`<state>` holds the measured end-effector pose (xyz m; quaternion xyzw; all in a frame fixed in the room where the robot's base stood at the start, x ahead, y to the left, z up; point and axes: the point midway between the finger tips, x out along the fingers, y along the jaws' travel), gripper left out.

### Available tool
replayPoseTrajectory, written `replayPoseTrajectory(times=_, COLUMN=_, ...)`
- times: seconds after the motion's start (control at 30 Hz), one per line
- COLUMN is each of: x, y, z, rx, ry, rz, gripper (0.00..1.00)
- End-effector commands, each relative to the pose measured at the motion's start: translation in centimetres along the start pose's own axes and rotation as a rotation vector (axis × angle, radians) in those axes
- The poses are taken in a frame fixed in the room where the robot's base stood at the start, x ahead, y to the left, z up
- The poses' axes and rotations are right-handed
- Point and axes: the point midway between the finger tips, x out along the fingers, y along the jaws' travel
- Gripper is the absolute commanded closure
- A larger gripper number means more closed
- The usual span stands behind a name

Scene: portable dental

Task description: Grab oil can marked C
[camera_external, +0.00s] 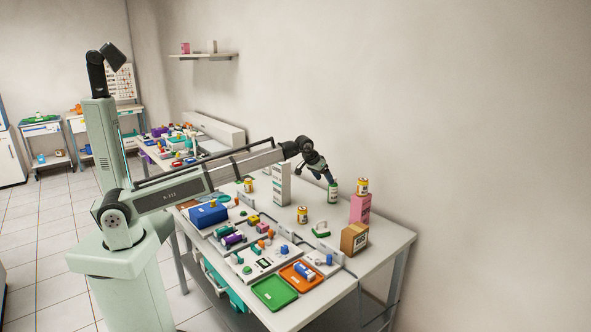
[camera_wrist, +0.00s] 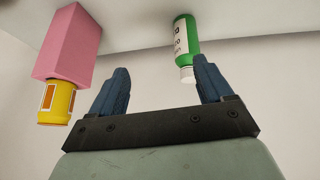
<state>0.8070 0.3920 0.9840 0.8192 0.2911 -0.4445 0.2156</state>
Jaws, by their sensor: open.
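My gripper (camera_external: 326,174) is open and empty; in the wrist view its two blue fingers (camera_wrist: 160,82) stand wide apart. A green and white bottle (camera_external: 333,192) stands on the table just below the fingertips. In the wrist view this bottle (camera_wrist: 186,46), with a white cap and printed label, shows beyond and between the fingers, nearer the right one. Small yellow cans stand in several places: one on a pink box (camera_external: 362,186), one on the table (camera_external: 302,214), one farther back (camera_external: 248,185). The can on the pink box also shows in the wrist view (camera_wrist: 57,101). I cannot read a C on any.
A pink box (camera_external: 360,208) and a brown box (camera_external: 354,239) stand at the right of the table. A tall white box (camera_external: 282,184) stands left of my gripper. Green (camera_external: 274,292) and orange (camera_external: 300,276) trays and several small items fill the front. A wall is close behind.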

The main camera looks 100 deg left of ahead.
Motion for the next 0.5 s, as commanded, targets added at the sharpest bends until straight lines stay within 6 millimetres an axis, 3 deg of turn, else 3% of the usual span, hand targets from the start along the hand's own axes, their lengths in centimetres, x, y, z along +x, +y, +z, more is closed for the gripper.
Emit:
replayPoseTrajectory(times=0.03, x=-0.3, y=-2.8, z=-0.6, rx=-0.030, ry=-0.011, rz=-0.015, gripper=0.20)
replayPoseTrajectory(times=0.27, x=-2.0, y=-13.5, z=-1.7, rx=-0.147, ry=-0.078, rz=-0.068, gripper=0.20)
replayPoseTrajectory(times=0.5, x=-4.7, y=-24.4, z=-0.8, rx=-0.279, ry=-0.158, rz=-0.118, gripper=0.20)
